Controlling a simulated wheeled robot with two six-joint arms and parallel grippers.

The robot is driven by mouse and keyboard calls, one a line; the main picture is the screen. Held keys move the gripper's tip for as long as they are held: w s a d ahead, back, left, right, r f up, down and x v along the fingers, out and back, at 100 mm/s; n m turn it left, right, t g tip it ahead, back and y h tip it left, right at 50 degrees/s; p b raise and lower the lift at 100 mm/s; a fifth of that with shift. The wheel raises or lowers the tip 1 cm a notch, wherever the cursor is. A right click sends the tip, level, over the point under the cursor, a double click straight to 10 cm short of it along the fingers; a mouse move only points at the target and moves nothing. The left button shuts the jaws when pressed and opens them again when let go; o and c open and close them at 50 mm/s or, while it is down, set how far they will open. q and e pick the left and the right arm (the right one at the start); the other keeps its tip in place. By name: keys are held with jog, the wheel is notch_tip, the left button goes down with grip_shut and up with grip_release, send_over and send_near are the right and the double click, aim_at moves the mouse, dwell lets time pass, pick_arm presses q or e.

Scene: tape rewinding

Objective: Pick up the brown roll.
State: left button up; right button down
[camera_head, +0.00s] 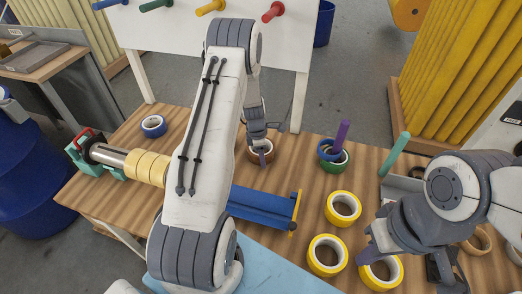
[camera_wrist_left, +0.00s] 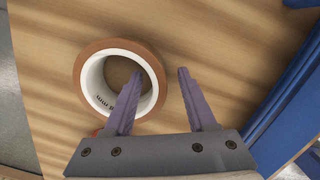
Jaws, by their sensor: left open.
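The brown roll (camera_wrist_left: 153,58) lies flat on the wooden table, its white core facing up. In the head view the same brown roll (camera_head: 271,156) is partly hidden by my left gripper (camera_head: 262,157). In the left wrist view my left gripper (camera_wrist_left: 159,74) is open, with its purple fingers on either side of the roll's right wall. The left finger overlaps the hole and the right finger is outside; contact cannot be told. My right gripper (camera_head: 372,250) is over a yellow roll (camera_head: 396,279) at the front right; its jaw opening is unclear.
Two more yellow rolls (camera_head: 343,220) (camera_head: 327,268) lie right of the blue roller (camera_head: 262,207). A blue roll (camera_head: 153,126) lies at the back left. A pegged white board (camera_head: 170,45) stands behind.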

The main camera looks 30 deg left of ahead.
pick_arm(q)
grip_shut()
jog(key=shift+r, duration=0.1)
